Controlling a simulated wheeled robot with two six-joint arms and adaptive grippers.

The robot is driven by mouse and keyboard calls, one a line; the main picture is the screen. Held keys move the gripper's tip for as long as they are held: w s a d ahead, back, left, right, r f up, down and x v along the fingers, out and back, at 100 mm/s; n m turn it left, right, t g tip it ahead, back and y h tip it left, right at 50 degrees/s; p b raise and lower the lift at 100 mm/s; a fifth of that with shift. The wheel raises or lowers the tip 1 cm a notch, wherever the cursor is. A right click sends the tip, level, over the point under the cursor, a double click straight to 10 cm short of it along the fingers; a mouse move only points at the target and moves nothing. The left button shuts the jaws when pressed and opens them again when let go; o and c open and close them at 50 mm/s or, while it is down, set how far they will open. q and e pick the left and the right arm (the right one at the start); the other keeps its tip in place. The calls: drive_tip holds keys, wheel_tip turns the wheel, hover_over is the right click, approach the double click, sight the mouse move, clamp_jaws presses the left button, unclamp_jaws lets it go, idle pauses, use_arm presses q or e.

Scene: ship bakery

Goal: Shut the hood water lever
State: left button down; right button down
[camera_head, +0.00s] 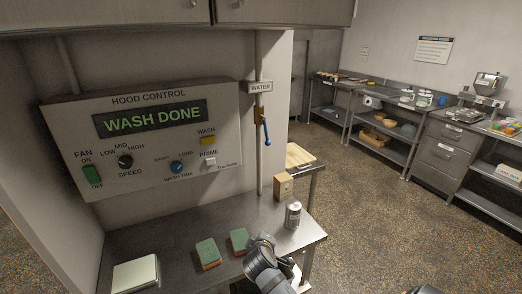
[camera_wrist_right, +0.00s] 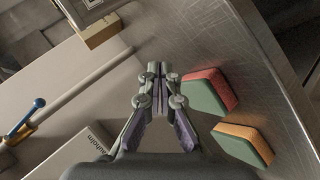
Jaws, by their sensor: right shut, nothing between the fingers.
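The hood water lever (camera_head: 266,133) is a blue handle with a rounded end on a brass valve (camera_head: 260,114). It hangs down along the vertical pipe, slightly to its right, under the WATER label (camera_head: 260,87). It also shows at the left edge of the right wrist view (camera_wrist_right: 24,119). My right gripper (camera_wrist_right: 156,82) is shut and empty, with its fingers together. In the head view my right arm's end is over the steel counter, below and apart from the lever; the fingers are hard to make out there. My left gripper is not in view.
The hood control panel (camera_head: 150,145) reads WASH DONE. On the steel counter (camera_head: 150,235) are green-topped sponges (camera_head: 208,254), a pale block (camera_head: 135,274) and a can (camera_head: 293,215). Space before the lever looks clear.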

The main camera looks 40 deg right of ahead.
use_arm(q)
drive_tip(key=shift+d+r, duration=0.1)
use_arm(e)
drive_tip(key=w+d+r+n+t+h, duration=0.1)
drive_tip(key=w+r+n+h, duration=0.1)
drive_tip(key=w+r, duration=0.2)
drive_tip(key=w+d+r+n+t+h, duration=0.1)
drive_tip(key=w+r, duration=0.3)
drive_tip(key=r, duration=0.7)
drive_tip(key=w+d+r+n+t+h, duration=0.1)
drive_tip(key=w+r+n+t+h, duration=0.2)
drive_tip(key=w+r, duration=0.2)
wheel_tip(320, 180, up, 2)
drive_tip(key=shift+d+r, duration=0.15)
